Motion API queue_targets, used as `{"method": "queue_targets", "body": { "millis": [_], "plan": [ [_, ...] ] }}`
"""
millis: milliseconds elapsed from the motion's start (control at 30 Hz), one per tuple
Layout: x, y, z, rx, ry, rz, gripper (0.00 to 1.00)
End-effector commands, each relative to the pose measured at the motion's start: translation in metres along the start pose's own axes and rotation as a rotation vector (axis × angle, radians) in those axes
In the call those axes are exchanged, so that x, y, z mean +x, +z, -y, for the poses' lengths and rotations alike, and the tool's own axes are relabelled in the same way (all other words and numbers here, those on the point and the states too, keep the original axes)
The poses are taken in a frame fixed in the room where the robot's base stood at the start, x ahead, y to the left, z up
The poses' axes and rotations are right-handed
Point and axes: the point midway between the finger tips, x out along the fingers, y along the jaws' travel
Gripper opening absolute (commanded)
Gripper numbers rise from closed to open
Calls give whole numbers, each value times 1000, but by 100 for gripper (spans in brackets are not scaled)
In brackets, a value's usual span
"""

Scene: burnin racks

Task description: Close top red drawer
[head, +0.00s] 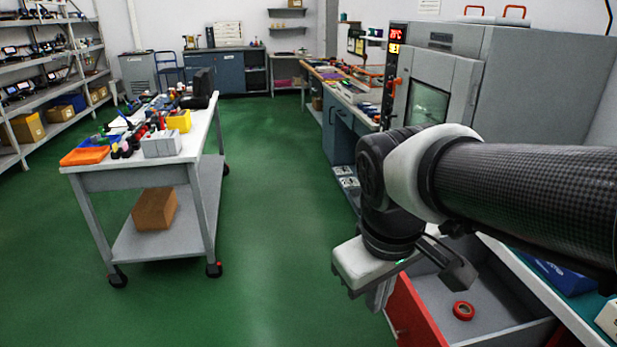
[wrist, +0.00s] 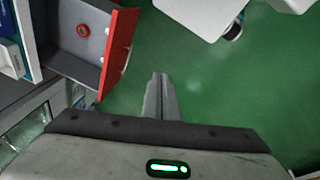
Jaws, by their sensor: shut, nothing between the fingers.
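The top red drawer (head: 412,318) stands open at the lower right of the head view, its grey inside showing. A red ring-shaped roll (head: 463,311) lies in it. In the wrist view the drawer's red front (wrist: 119,50) is at the upper left, with the red roll (wrist: 83,30) behind it. My gripper (wrist: 161,80) is shut and empty. It points down over the green floor, to the right of the red front in the wrist view, and a gap shows between them. In the head view my arm and wrist hide part of the drawer.
A wheeled cart (head: 75,176) loaded with bins and tools stands at the left of the head view. A grey oven-like machine (head: 440,85) stands at the right behind my arm. A teal worktop (head: 560,290) lies beside the drawer. The green floor between cart and drawer is clear.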

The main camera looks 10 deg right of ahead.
Motion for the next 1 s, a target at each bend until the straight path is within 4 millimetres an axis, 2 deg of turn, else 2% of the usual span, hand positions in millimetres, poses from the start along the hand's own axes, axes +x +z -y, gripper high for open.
{"method": "queue_targets", "body": {
  "millis": [267, 467, 800, 1000],
  "plan": [
    [73, -13, -2, -580, -13, 392, 0],
    [135, -22, -1, -1059, -66, 718, 0],
    [251, -28, 11, -1811, -254, 1333, 0],
    [314, -22, 22, -2129, -409, 1714, 0]
  ]
}}
